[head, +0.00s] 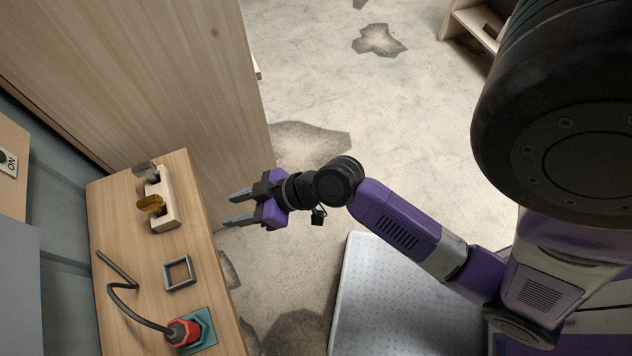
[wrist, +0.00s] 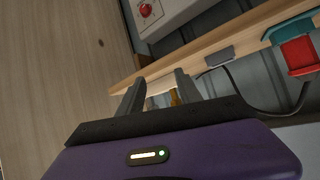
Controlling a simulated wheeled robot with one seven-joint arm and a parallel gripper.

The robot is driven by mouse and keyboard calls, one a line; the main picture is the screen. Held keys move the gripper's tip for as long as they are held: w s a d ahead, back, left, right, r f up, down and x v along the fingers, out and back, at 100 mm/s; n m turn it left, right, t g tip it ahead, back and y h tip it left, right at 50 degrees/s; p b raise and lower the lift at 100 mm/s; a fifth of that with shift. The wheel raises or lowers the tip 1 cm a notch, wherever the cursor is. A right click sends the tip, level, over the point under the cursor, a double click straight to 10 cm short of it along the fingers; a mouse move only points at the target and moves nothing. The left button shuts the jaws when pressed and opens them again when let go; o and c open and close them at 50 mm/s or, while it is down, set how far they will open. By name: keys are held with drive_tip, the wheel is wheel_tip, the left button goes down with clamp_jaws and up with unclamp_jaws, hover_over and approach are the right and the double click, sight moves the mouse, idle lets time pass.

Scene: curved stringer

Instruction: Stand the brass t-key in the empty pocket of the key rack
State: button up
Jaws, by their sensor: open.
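The cream key rack (head: 166,206) stands on the wooden bench at the left of the head view. The brass t-key (head: 150,203) shows at the rack's left side; I cannot tell whether it sits in a pocket or beside the rack. A grey key (head: 145,169) shows at the rack's far end. The empty pocket is not clear to me. My gripper (head: 232,208) is open and empty, right of the rack and past the bench's right edge. In the wrist view, the rack (wrist: 158,88) and a bit of brass (wrist: 174,98) show between the fingers, partly hidden.
On the bench (head: 215,315) lie a grey square frame (head: 179,273) and a red plug (head: 181,332) with a dark cable on a teal base. A tall wooden panel (head: 130,70) rises behind the bench. Open floor (head: 300,90) lies to the right.

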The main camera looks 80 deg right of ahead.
drive_tip(key=s+a+r+m+t+h, duration=0.1)
drive_tip(key=s+r+m+h, duration=0.15)
drive_tip(key=s, duration=0.95)
drive_tip(key=s+a+r+n+t, duration=0.1)
drive_tip(key=s+a+r+t, duration=0.1)
drive_tip(key=s+r, duration=0.4)
wheel_tip(320, 180, up, 4)
drive_tip(key=shift+a+r+t, duration=0.1)
drive_tip(key=shift+a+t, duration=0.3)
drive_tip(key=shift+a, duration=0.1)
drive_tip(key=shift+n, duration=0.25)
